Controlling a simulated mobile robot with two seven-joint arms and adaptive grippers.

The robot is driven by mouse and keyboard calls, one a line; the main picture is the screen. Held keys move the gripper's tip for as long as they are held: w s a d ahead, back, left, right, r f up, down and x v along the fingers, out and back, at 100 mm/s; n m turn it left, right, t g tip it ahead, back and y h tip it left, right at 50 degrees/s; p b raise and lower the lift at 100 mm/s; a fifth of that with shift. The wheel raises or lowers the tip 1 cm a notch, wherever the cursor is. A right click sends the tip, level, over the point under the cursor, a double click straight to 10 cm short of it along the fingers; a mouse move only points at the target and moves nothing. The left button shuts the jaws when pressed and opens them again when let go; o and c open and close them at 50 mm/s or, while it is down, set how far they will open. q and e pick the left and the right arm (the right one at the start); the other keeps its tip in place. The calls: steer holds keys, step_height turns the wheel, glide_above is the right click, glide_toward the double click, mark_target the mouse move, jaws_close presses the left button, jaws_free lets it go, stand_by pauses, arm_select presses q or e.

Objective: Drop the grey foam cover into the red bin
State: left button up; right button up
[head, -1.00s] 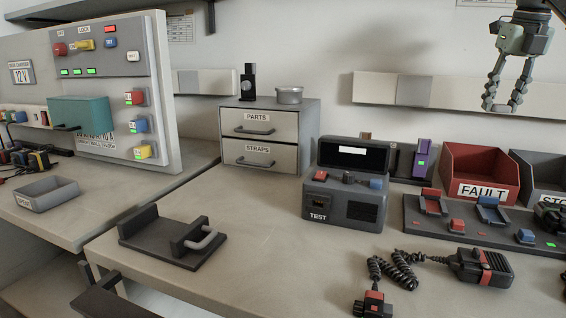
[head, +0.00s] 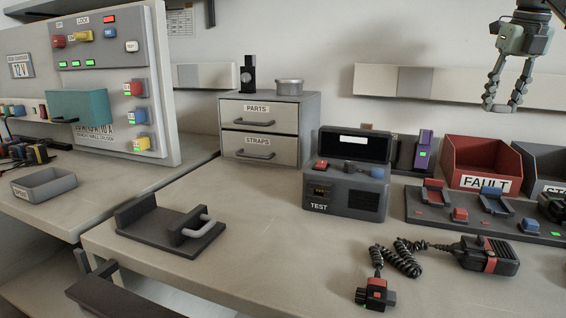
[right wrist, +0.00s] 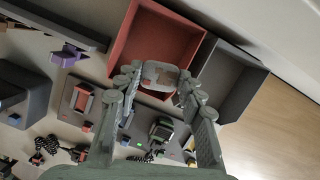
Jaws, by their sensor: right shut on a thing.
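My right gripper (head: 496,106) hangs high in the upper right of the head view, above and behind the red bin (head: 480,153) marked FAULT. In the right wrist view, its fingers (right wrist: 157,85) are closed around a small grey piece, the grey foam cover (right wrist: 160,75), with a reddish patch on it. In that view the cover overlaps the lower part of the red bin (right wrist: 151,38), whose open inside shows beyond it. The cover is too small to make out clearly in the head view. My left gripper is not in view.
A grey bin (head: 545,170) stands right beside the red bin. In front lies a dark rack (head: 430,215) with red and blue parts. A TEST box (head: 345,188), a handset (head: 490,254) with coiled cord and a drawer unit (head: 262,135) share the bench.

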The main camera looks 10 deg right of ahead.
steer(key=o, duration=1.3)
steer(key=shift+c, duration=0.2)
steer(key=shift+r, duration=0.1)
